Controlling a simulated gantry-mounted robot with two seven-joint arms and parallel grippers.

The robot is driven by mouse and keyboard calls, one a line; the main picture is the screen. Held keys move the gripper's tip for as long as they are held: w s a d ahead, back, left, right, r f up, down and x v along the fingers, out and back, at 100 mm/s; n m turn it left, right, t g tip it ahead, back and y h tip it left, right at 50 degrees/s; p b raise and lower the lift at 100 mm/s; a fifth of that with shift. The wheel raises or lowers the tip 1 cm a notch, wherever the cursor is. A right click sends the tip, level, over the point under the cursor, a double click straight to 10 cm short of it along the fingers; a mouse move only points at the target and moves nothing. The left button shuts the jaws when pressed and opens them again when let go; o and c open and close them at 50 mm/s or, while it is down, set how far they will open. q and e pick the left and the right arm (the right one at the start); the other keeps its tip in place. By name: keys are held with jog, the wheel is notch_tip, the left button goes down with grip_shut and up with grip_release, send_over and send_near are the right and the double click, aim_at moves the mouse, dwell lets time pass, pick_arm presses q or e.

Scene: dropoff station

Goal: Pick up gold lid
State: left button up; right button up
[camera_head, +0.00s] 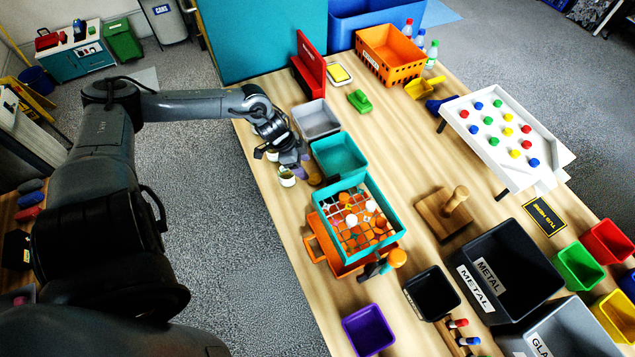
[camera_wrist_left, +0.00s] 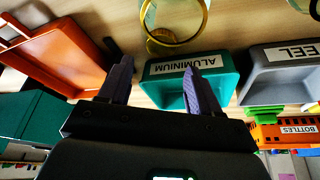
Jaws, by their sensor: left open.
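In the left wrist view, a gold round rim (camera_wrist_left: 202,22), which looks like the gold lid, shows at the top centre around a clear round shape. A smaller gold piece (camera_wrist_left: 157,47) shows just below it; I cannot tell whether they are one thing. My left gripper (camera_wrist_left: 155,77) is open and empty, its two dark fingers pointing toward the gold pieces and apart from them. In the head view my left gripper (camera_head: 303,170) is low at the table's left edge, beside a small pale jar (camera_head: 287,179) and a small brownish-gold round thing (camera_head: 314,180). My right gripper is out of view.
A teal aluminium bin (camera_wrist_left: 160,71) and a grey bin (camera_wrist_left: 275,75) stand close to the left gripper. In the head view a teal wire-mesh basket (camera_head: 388,203) sits over an orange tray (camera_head: 313,243), with an orange-handled tool (camera_head: 397,258) beside it.

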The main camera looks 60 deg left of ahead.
aim_at(315, 179)
pick_arm(q)
jog(key=shift+b+x, duration=0.5)
jog(key=shift+x, duration=1.15)
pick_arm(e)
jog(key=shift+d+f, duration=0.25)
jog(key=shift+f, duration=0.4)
pick_arm(q)
jog(key=shift+b+x, duration=0.45)
jog(key=shift+x, duration=1.7)
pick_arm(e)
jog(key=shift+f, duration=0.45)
pick_arm(q)
jog(key=shift+w, duration=0.15)
jog(key=c, duration=0.7)
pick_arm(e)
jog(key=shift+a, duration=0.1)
